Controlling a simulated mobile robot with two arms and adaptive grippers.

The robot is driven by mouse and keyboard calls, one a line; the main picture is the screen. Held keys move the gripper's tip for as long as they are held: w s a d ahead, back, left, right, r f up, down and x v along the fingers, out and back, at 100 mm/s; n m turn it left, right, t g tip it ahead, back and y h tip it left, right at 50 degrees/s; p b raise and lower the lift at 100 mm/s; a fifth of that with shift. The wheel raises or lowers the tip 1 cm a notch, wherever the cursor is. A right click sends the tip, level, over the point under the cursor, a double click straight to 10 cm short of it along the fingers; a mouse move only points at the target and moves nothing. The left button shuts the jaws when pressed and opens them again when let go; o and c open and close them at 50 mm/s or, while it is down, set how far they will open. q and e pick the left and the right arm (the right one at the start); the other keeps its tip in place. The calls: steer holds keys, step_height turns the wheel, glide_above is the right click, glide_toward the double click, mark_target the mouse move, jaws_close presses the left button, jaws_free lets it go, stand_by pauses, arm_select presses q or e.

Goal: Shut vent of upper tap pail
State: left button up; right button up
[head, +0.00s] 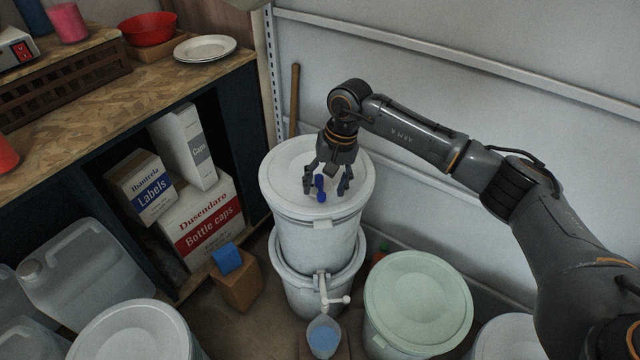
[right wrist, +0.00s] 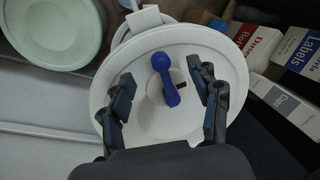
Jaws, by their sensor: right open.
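The upper pail (head: 318,240) is white and stands stacked on a lower white pail (head: 300,290). Its round lid (head: 285,180) carries a small blue vent piece (head: 320,187), partly between my fingers. In the right wrist view the blue vent lever (right wrist: 166,78) has a rounded end and lies on a pale disc, with a small dark slot (right wrist: 182,85) showing beside it. My right gripper (head: 325,192) points down over the lid, open. In the wrist view its fingers (right wrist: 170,100) stand on either side of the lever, apart from it. My left gripper is not in view.
A white tap (head: 325,290) sticks out at the lower pail, above a cup of blue liquid (head: 323,337). A pale green-lidded pail (head: 418,300) stands to the right. A workbench (head: 100,95) with boxes beneath is at left; the wall is close behind.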

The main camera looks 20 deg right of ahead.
mark_target(330, 200)
stand_by(0.3)
steer(key=r+p, duration=0.1)
steer(key=r, duration=0.1)
steer(key=d+r, duration=0.1)
steer(key=r, duration=0.1)
steer(key=shift+s+d+r+p, duration=0.1)
steer(key=shift+r+p, duration=0.1)
steer(key=shift+p, duration=0.15)
stand_by(0.4)
